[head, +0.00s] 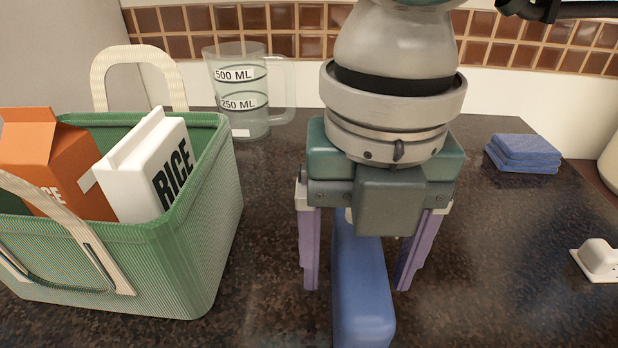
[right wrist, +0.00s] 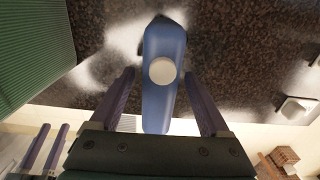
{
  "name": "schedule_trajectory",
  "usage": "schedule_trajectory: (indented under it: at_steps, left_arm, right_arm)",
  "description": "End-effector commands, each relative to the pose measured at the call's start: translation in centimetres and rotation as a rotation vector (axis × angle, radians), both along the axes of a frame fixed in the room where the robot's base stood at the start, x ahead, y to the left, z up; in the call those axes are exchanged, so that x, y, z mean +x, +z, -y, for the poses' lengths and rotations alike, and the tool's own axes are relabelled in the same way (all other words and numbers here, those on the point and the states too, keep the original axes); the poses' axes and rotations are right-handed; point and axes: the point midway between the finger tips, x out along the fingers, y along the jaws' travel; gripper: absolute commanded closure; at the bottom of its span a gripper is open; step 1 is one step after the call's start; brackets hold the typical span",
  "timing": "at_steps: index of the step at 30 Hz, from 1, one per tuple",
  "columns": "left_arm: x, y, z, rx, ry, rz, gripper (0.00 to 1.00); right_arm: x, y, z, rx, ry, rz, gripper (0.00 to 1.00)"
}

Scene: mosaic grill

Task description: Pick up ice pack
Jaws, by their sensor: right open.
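The ice pack (head: 362,290) is a long blue block with rounded edges, standing on the dark counter. In the right wrist view the ice pack (right wrist: 160,112) shows a round white cap on its face. My right gripper (head: 358,286) is open above it, with one purple finger on each side. Gaps show between the fingers and the pack, and the gripper body hides part of it. In the right wrist view, two separate purple fingers of my left gripper (right wrist: 46,150) show at the lower left, open and away from the pack.
A green basket (head: 222,215) with an orange carton (head: 60,160) and a white rice carton (head: 150,170) stands at the left. A measuring jug (head: 240,95) stands behind. Folded blue cloths (head: 522,153) and a small white object (head: 598,258) lie at the right.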

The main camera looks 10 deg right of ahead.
Motion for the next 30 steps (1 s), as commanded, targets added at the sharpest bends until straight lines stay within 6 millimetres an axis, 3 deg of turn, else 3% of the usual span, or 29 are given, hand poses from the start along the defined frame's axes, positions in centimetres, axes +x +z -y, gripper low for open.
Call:
schedule_trajectory:
  at_steps: [10, 30]
  left_arm:
    - [-0.04, -0.05, -0.20, 0.008, -0.005, -0.001, 0.53]
    - [-0.07, -0.06, -0.19, 0.007, -0.004, -0.002, 0.53]
  right_arm:
    - [-0.03, -0.89, -0.03, 0.001, 0.002, 0.000, 0.22]
    - [-0.04, -0.84, -0.05, 0.001, 0.002, 0.000, 0.98]
